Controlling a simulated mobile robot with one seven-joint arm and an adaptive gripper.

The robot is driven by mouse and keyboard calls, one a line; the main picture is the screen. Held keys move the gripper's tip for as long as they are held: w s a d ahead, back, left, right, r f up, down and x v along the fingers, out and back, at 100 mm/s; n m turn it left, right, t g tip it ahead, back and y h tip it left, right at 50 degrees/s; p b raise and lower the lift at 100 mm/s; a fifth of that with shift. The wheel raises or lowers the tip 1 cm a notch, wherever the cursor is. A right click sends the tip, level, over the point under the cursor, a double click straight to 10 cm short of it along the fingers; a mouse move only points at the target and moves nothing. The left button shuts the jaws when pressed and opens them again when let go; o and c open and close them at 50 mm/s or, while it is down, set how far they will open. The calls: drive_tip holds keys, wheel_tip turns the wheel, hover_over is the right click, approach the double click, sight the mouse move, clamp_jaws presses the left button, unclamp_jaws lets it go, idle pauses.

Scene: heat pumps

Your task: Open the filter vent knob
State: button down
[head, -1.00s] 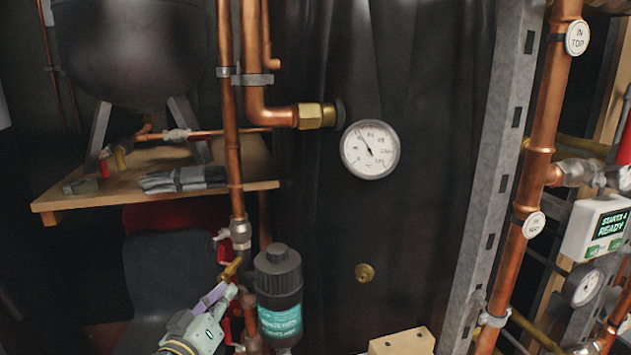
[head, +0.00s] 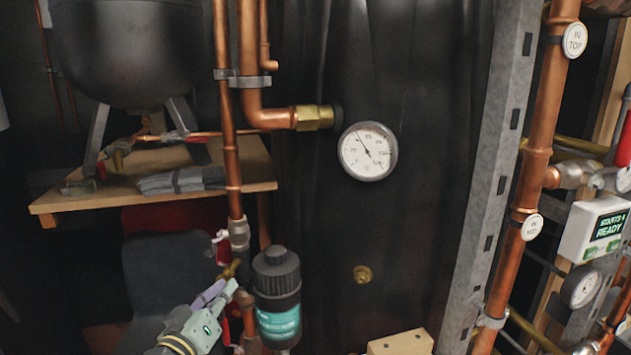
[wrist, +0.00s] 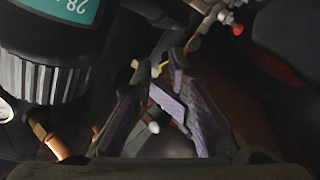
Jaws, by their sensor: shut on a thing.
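The black filter canister (head: 277,280) with a teal label stands on the piping at the lower middle of the head view. Its dark ribbed body also shows at upper left in the wrist view (wrist: 45,80). A small brass-coloured knob (head: 230,269) sits just left of the canister's top, beside the copper pipe. My gripper (head: 228,284) reaches up to it from the lower left, its tips closed on it. In the wrist view, the purple-padded fingers of my gripper (wrist: 160,72) converge, with a sliver of brass between the tips. Most of the knob is hidden by the fingers.
A vertical copper pipe (head: 231,150) runs just above the gripper. A wooden shelf (head: 150,198) holds grey gloves at left. A round gauge (head: 367,151) and metal post (head: 497,180) stand right. A wooden block (head: 400,344) lies below.

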drive_tip(key=shift+a+f+b, duration=0.3)
drive_tip(key=shift+a+b, duration=0.05)
drive_tip(key=shift+b, duration=0.05)
drive_tip(key=shift+a+f, duration=0.1)
drive_tip(key=shift+a, duration=0.4)
idle(0.4)
drive_tip(key=shift+d+f+b+v, duration=0.1)
drive_tip(key=shift+b+v, duration=0.1)
drive_tip(key=shift+v, duration=0.75)
drive_tip(key=shift+d+f+b+v, duration=0.1)
drive_tip(key=shift+d+b+v, duration=0.05)
drive_tip(key=shift+v, duration=0.85)
drive_tip(key=shift+d+f+b+v, duration=0.1)
drive_tip(key=shift+b+v, duration=0.1)
drive_tip(key=shift+v, duration=0.75)
drive_tip(key=shift+s, duration=0.1)
